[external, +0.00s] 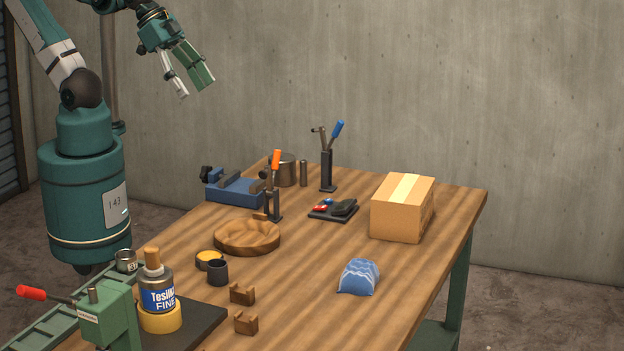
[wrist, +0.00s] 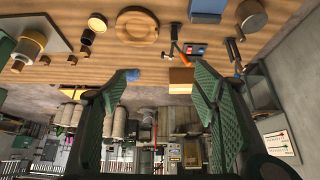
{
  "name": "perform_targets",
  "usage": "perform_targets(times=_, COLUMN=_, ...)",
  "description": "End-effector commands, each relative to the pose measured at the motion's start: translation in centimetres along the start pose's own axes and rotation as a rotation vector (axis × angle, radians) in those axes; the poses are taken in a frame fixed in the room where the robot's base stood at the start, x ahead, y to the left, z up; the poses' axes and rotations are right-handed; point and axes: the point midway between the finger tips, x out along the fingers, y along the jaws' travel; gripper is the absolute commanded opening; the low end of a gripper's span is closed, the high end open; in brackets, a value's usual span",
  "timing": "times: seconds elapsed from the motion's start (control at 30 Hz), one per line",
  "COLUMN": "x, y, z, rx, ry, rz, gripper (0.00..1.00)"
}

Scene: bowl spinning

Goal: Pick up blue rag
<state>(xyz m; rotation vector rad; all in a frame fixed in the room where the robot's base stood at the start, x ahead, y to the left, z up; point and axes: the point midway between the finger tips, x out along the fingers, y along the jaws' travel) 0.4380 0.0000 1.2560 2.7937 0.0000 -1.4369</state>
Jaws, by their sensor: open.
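A crumpled blue rag (external: 358,277) with a pale band lies on the wooden table, near its front right part. It also shows small in the wrist view (wrist: 132,75), close to the left finger. My gripper (external: 194,86) is open and empty, high above the back left of the table and well apart from the rag. In the wrist view the two green fingers of my gripper (wrist: 160,85) stand wide apart with nothing between them.
A cardboard box (external: 401,208) stands behind the rag. A round wooden bowl (external: 246,236), dark cup (external: 218,271) and small wooden blocks (external: 242,293) lie to its left. Tool holders (external: 327,170) rise at the back. A bottle (external: 157,288) stands front left. Table around the rag is clear.

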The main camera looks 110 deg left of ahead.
Motion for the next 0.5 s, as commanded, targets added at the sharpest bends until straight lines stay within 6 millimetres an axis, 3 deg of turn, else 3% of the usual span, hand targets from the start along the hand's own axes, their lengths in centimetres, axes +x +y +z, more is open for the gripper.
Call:
perform_targets(times=0.27, x=0.0, y=0.0, z=-0.3, rx=0.013, ry=-0.003, rz=0.001, gripper=0.60)
perform_targets(times=0.5, x=0.2, y=0.3, z=-2.2, rx=0.092, ry=-0.023, rz=0.005, gripper=0.60)
